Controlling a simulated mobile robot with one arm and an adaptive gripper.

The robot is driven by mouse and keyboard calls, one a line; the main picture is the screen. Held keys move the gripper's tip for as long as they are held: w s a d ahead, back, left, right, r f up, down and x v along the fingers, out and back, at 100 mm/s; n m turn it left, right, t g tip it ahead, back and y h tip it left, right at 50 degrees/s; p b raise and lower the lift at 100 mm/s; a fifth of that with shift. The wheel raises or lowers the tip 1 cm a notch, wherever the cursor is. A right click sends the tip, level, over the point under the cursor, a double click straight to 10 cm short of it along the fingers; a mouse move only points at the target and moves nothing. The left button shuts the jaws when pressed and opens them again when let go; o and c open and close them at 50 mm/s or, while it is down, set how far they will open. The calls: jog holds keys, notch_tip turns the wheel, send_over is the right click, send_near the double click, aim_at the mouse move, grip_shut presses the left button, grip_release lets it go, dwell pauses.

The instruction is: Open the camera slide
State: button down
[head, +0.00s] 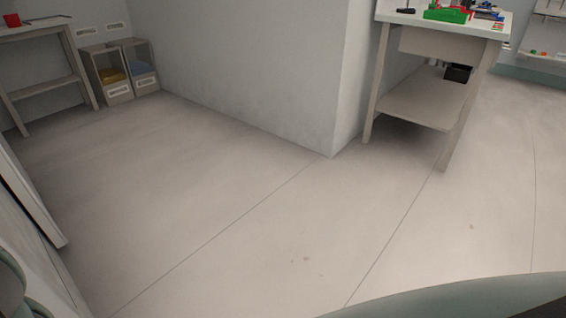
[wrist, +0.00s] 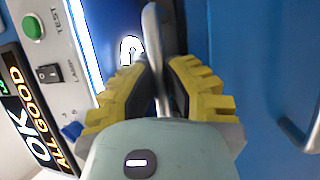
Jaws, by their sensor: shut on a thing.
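In the wrist view, my gripper (wrist: 161,84) has its black and yellow fingers closed around a grey metal bar handle (wrist: 151,25). The handle stands in front of a blue panel (wrist: 245,50). A white padlock-like mark (wrist: 131,50) shows on the blue surface just left of the fingers. Which part the handle belongs to is not labelled in view. The lower part of the handle is hidden behind the fingers and my gripper's body. The head view shows neither my gripper nor the handle.
In the wrist view, a panel at left has a green TEST button (wrist: 33,27), a LAMP switch (wrist: 48,73) and a display (wrist: 35,120) reading "OK ALL GOOD". A second handle (wrist: 300,135) is at right. In the head view, a workbench (head: 425,100) stands beyond open floor (head: 230,200).

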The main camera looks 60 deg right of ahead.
jog(key=shift+d, duration=0.1)
jog(key=s+d+p, duration=0.1)
jog(key=d+p, duration=0.3)
jog(key=d, duration=1.8)
jog(key=shift+s, duration=0.35)
jog(key=c, duration=1)
grip_release()
jog(key=v, duration=1.2)
jog(key=shift+a, duration=0.1)
